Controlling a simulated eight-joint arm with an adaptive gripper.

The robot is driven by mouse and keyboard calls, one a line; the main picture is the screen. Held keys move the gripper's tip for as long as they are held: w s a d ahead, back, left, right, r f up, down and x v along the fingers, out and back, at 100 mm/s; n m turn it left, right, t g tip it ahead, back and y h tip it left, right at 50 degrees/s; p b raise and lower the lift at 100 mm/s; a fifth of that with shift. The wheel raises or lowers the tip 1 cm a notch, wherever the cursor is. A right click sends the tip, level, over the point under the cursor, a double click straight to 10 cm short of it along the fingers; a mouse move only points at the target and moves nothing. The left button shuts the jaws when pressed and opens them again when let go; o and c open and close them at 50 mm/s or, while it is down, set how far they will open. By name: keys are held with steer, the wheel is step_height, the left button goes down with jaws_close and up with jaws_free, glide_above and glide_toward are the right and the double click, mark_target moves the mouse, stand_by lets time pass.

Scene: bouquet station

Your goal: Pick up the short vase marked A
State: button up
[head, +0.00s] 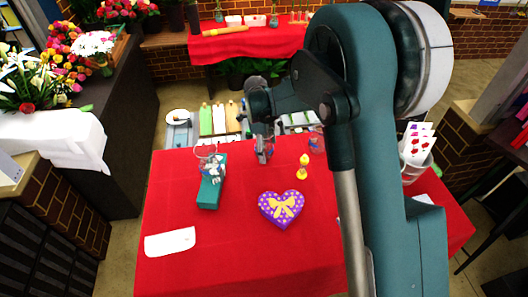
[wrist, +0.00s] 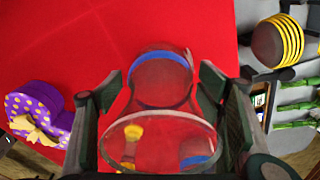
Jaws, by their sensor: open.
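A clear glass vase (wrist: 160,82) with a blue band near its base stands on the red cloth, its wide rim toward the wrist camera. I cannot read a letter on it. My gripper (wrist: 163,100) is open, with one dark finger on each side of the glass; I cannot tell whether either finger touches it. In the head view my gripper (head: 262,139) hangs over a glass vase (head: 265,154) near the table's back edge and partly hides it. Another small glass vessel (head: 316,145) stands to the right, by the back edge.
A purple dotted heart box (head: 281,208) with a yellow bow and a yellow figure (head: 304,168) stand on the red table (head: 230,255). A teal box (head: 208,194) lies left, a glass vessel (head: 207,152) at its far end. A white card (head: 170,241) lies front left. The front middle is clear.

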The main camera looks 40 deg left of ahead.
stand_by(0.4)
steer(key=c, duration=1.3)
steer(key=shift+r, duration=0.1)
steer(key=shift+r+b, duration=0.3)
steer(key=shift+r, duration=4.65)
